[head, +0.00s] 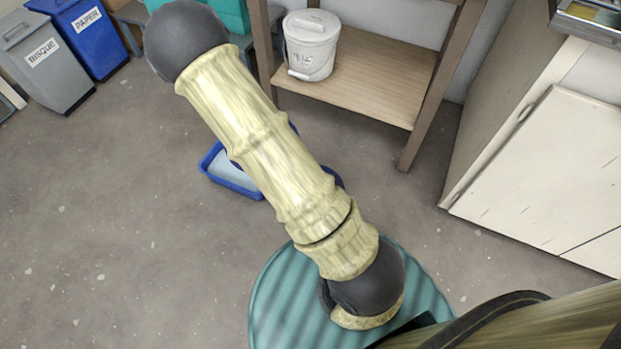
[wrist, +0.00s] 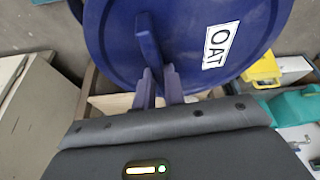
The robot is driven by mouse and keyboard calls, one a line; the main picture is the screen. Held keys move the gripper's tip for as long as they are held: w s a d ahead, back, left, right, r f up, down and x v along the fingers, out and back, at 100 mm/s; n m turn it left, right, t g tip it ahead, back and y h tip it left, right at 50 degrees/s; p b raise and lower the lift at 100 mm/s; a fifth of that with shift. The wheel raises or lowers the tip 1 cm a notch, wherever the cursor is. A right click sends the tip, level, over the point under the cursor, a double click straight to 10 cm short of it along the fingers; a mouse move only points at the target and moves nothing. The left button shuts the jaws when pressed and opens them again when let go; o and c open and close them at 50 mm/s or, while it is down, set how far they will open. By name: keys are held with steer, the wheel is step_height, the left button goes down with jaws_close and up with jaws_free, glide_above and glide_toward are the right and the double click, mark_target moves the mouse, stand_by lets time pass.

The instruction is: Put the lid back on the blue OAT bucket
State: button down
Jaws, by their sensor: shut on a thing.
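A round blue lid (wrist: 190,55) with a white OAT label (wrist: 221,45) fills the upper middle of the wrist view. It has a raised upright handle bar (wrist: 148,38) on its face. My gripper (wrist: 158,84) is shut on this bar and holds the lid tilted, its labelled face towards the camera. In the head view, my arm hides the gripper and the lid. A blue open-topped container (head: 232,178) with pale contents is on the floor, partly behind my arm; I cannot tell whether it is the OAT bucket.
A white lidded bucket (head: 311,48) stands on a low wooden shelf (head: 365,82). A pale cabinet (head: 545,165) is at the right. Grey BISQUE (head: 45,65) and blue PAPER (head: 88,35) bins stand at the upper left. The floor at the left is clear.

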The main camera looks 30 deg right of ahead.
steer(key=s+d+f+m+g+b, duration=0.2)
steer(key=s+d+f+m+g, duration=0.1)
steer(key=f+m, duration=0.5)
steer(key=s+d+f+m+g+b, duration=0.2)
steer(key=s+d+f+m, duration=0.3)
steer(key=f+m, duration=0.3)
steer(key=shift+d+m+g, duration=0.2)
steer(key=shift+m+g, duration=0.6)
steer(key=shift+m, duration=0.4)
steer(key=shift+s+f, duration=0.1)
steer(key=shift+f, duration=0.05)
step_height(320, 180, down, 6)
steer(key=b, duration=0.5)
steer(key=shift+p, duration=0.35)
steer(key=shift+f, duration=0.85)
stand_by(1.1)
